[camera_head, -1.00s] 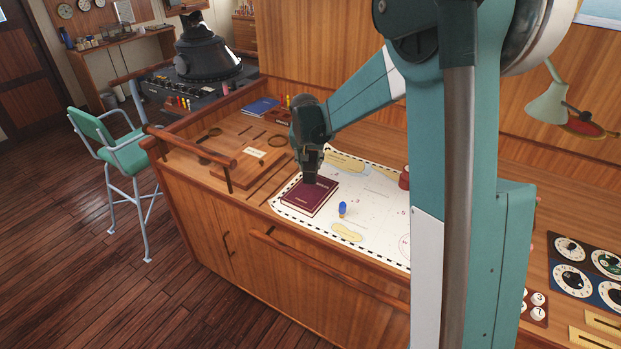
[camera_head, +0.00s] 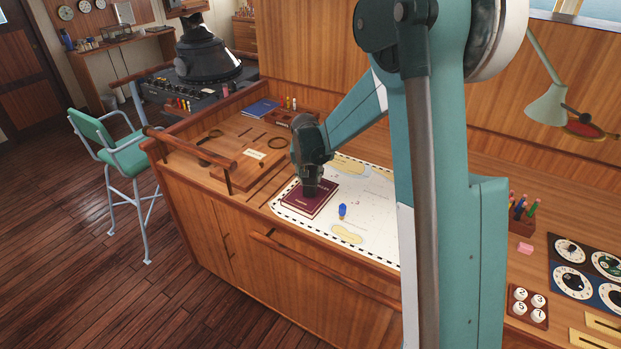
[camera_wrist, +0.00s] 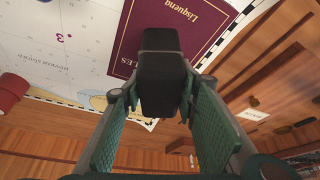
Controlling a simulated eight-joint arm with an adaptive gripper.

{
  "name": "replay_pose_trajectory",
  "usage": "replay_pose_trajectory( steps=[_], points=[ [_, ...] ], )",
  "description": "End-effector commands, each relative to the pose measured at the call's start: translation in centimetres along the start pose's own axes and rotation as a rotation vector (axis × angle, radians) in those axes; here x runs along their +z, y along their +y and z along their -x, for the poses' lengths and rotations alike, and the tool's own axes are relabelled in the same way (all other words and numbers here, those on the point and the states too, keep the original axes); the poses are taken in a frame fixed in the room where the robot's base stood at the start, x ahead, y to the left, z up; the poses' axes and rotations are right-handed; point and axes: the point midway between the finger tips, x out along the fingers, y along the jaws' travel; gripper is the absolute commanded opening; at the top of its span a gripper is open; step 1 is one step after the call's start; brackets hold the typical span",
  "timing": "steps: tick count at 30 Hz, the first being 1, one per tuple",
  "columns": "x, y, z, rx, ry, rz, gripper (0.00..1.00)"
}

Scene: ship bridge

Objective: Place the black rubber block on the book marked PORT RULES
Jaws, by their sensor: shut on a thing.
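My gripper (camera_head: 312,182) is shut on a black block (camera_wrist: 161,75), which sits between its green-padded fingers in the wrist view. In the head view the gripper is right over a maroon book (camera_head: 306,203) lying flat on the chart. The book also fills the upper middle of the wrist view (camera_wrist: 125,50), with gold lettering that reads "Lisquena"; I cannot read PORT RULES on it. The block overlaps the cover in the wrist view. In the head view the gripper's tip hides most of the block, and I cannot tell whether it touches the cover.
A small blue piece (camera_head: 342,211) stands on the white chart (camera_head: 378,232) right of the book. A blue book (camera_head: 261,108) lies at the back left. A wooden rail (camera_head: 320,266) runs along the front edge. A pen holder (camera_head: 522,222) stands at the right.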

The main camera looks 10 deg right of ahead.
Motion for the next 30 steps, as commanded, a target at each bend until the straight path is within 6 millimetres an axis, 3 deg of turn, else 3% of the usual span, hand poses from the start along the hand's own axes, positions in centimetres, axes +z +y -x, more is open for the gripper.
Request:
replay_pose_trajectory(
  steps=[17,18,21,30],
  points=[
    [0.37,0.0,-0.92,0.0,0.0,0.0,0.1],
    [0.38,0.0,-0.93,0.0,0.0,0.0,0.33],
    [0.36,0.0,-0.87,0.0,0.0,0.0,0.45],
    [0.36,0.0,-0.85,0.0,0.0,0.0,0.45]
  ],
)
